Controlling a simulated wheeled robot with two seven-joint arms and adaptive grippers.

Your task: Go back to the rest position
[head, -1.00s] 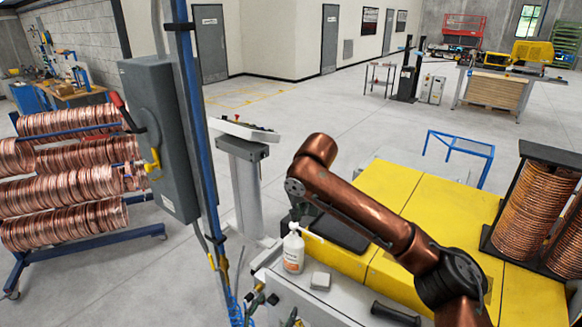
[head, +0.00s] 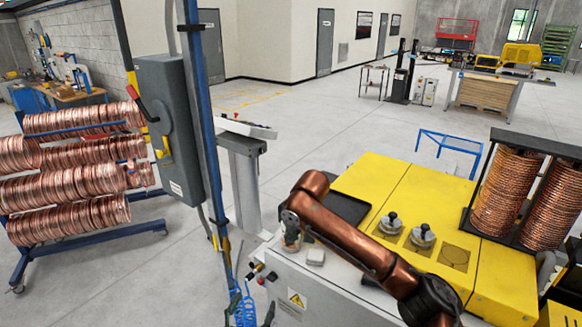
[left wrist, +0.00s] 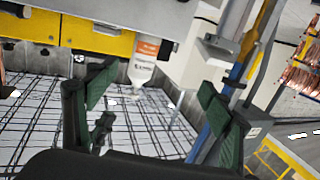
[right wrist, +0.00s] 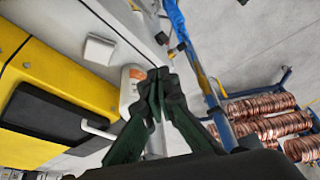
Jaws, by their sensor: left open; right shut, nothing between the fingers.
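My right arm's copper-coloured links cross the lower middle of the head view. My right gripper (head: 291,228) is at their left end, above the corner of the machine top. In the right wrist view its dark green fingers (right wrist: 156,82) are together with nothing between them. A white bottle with an orange label (right wrist: 130,84) is partly hidden behind these fingers. In the left wrist view my left gripper (left wrist: 158,97) has its fingers wide apart and empty. The bottle (left wrist: 146,62) stands beyond the gap, apart from the fingers. I cannot make out the left gripper clearly in the head view.
The yellow machine top (head: 378,181) carries knobs (head: 422,236) and a rack of copper coils (head: 507,190). A blue post (head: 205,140) with a grey switch box (head: 168,125) stands left of the machine. A coil rack (head: 75,195) is further left. Open floor lies behind.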

